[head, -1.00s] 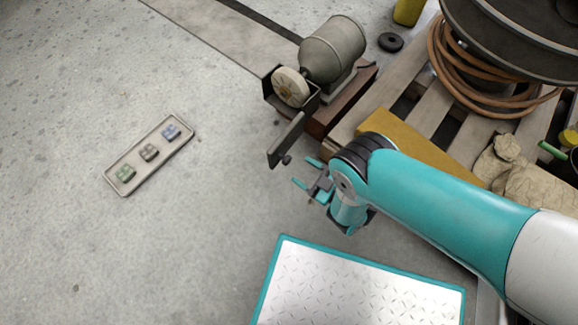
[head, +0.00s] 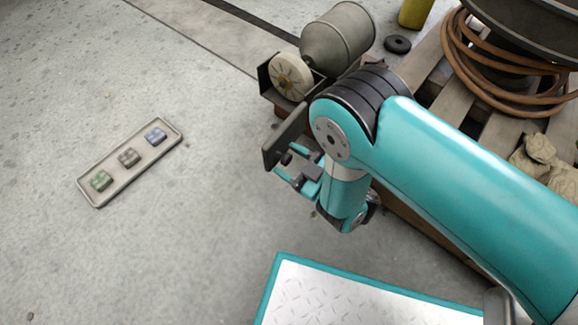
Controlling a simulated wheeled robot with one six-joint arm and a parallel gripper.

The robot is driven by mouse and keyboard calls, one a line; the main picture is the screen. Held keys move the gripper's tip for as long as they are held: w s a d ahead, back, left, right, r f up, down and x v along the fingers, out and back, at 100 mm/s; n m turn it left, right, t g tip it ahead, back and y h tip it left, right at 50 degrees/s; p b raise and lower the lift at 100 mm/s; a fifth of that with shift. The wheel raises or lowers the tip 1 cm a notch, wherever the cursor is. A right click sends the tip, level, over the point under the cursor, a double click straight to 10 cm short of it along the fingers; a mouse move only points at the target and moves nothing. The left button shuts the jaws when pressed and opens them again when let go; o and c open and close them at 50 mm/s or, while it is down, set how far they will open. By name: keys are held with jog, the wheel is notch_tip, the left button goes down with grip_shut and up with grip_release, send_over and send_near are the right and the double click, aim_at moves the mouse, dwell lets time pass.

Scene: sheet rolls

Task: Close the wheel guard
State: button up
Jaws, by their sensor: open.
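The bench grinder (head: 337,38) stands at the upper middle of the head view. Its pale grinding wheel (head: 291,77) shows in a dark open-fronted housing (head: 268,88). The wheel guard (head: 285,136) is a dark flat plate swung open, standing out from the housing toward me, with a small dark knob (head: 287,158) on its near side. My gripper (head: 287,160) is open at the guard's near side, with its teal fingers around or very close to the knob. I cannot tell whether they touch it. My arm hides part of the grinder's base.
A wooden pallet (head: 478,118) with a coiled brown hose (head: 462,68) and gloves (head: 545,160) lies at the right. A tray (head: 107,187) with several small coloured blocks lies on the floor at left. A teal-edged metal plate (head: 340,297) is at the bottom. Floor left of the guard is clear.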

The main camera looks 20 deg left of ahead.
jog(key=shift+a, duration=0.25)
grip_shut()
jog(key=shift+a, duration=0.1)
